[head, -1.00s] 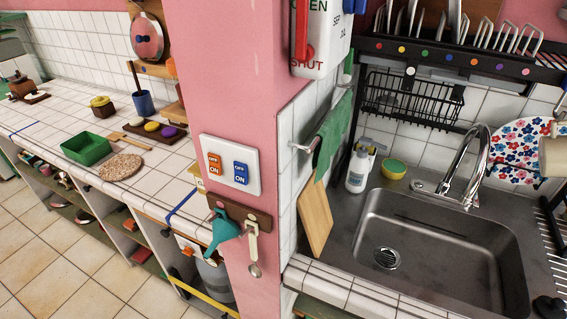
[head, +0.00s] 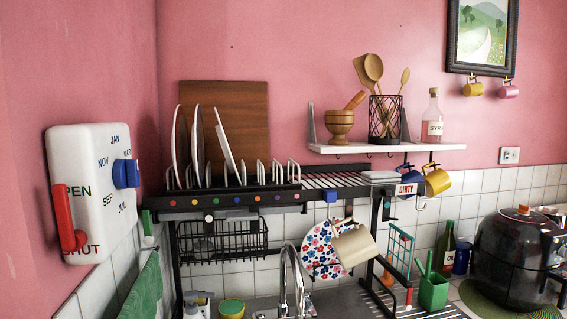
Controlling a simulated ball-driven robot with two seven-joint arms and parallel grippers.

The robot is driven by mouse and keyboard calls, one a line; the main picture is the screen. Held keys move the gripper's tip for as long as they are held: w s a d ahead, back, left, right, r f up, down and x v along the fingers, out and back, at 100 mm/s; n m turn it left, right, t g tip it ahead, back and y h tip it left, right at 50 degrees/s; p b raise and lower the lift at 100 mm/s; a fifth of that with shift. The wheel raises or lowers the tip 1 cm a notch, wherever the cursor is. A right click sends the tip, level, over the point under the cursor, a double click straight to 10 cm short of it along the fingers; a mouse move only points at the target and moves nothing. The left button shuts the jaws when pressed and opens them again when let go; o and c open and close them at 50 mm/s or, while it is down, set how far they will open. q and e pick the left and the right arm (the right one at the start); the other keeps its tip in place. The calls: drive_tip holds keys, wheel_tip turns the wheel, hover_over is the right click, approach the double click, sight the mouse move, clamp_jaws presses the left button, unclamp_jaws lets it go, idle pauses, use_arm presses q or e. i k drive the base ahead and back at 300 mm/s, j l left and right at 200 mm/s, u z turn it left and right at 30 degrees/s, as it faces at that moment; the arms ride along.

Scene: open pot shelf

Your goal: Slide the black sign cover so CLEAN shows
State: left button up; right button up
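A small white sign (head: 407,189) reads DIRTY in red letters, at the right end of the black dish rack's upper shelf in the head view. The word CLEAN is not visible. A dark strip runs along the shelf front left of the sign; I cannot tell the black sign cover apart from the rack's black frame. A small blue block (head: 330,196) sits on that front edge, left of the sign. Neither of my grippers is in view.
The black dish rack (head: 225,199) holds plates above the sink. A beige mug (head: 354,247) hangs below it, and blue and yellow mugs hang near the sign. A white wall box (head: 95,190) with a red lever is at left. A dark pot (head: 515,258) stands at right.

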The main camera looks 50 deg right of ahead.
sight(379, 191)
drive_tip(key=z, duration=2.2)
